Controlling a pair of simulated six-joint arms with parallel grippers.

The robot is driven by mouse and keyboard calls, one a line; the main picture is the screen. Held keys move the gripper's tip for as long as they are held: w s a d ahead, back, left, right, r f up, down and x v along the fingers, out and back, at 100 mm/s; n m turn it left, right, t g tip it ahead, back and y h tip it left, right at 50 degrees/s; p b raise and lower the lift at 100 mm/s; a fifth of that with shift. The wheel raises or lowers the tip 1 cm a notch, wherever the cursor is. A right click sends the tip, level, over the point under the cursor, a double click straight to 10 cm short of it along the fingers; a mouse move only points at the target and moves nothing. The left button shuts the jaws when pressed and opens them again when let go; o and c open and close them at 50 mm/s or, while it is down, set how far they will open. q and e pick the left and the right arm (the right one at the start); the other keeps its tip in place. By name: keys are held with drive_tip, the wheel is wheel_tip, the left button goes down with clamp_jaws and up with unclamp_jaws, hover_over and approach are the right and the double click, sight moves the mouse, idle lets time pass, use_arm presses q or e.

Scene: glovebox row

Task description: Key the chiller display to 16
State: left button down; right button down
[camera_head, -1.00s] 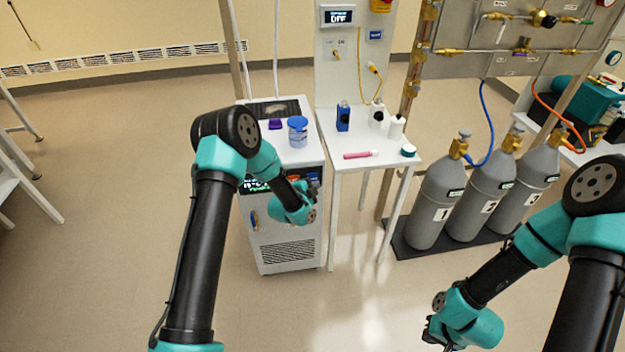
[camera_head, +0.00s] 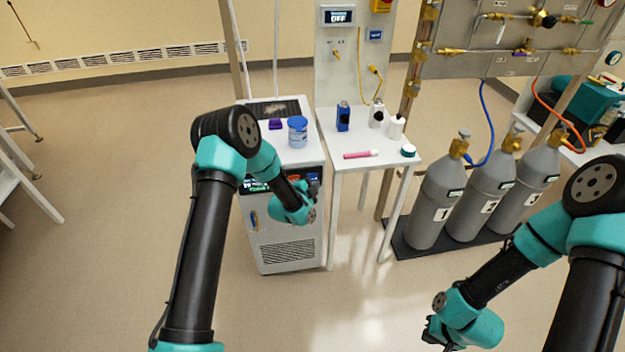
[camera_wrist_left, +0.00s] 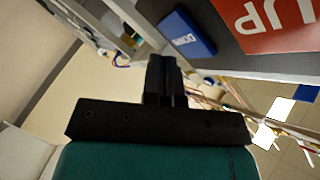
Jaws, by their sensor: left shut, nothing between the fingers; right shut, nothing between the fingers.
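The chiller (camera_head: 288,252) is a pale box on the floor at centre left, with a dark control panel on its upper front. Its lit display (camera_head: 251,186) is partly hidden by my left arm, and I cannot read the number. My left gripper (camera_head: 316,185) is shut and empty in front of the panel's right part. In the left wrist view, the shut fingers (camera_wrist_left: 163,72) point toward the panel, below a blue key (camera_wrist_left: 186,33) and a red key marked UP (camera_wrist_left: 268,22). I cannot tell whether they touch anything. My right gripper (camera_head: 430,333) is shut and empty at lower right, away from the chiller.
A blue-lidded jar (camera_head: 298,132) and a purple item (camera_head: 275,124) stand on the chiller top. A white side table (camera_head: 333,158) beside it holds bottles and a pink marker (camera_head: 360,154). Grey gas cylinders (camera_head: 437,205) stand to the right. The floor in front is clear.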

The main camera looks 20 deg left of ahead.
use_arm(q)
drive_tip(key=shift+w+a, duration=0.1)
drive_tip(key=shift+w, duration=0.05)
idle(0.7)
drive_tip(key=shift+w+a, duration=0.1)
drive_tip(key=shift+w, duration=0.15)
drive_tip(key=shift+w+a, duration=0.15)
drive_tip(key=shift+w, duration=0.15)
idle(0.9)
drive_tip(key=shift+s+d, duration=0.35)
drive_tip(key=shift+s, duration=0.35)
drive_tip(key=shift+s, duration=0.1)
drive_tip(key=shift+s+d, duration=0.35)
drive_tip(key=shift+s, duration=0.35)
drive_tip(key=shift+s+d, duration=0.4)
drive_tip(key=shift+s, duration=0.35)
drive_tip(key=shift+s+d, duration=0.35)
drive_tip(key=shift+s, duration=0.35)
drive_tip(key=shift+s, duration=0.1)
idle(1.3)
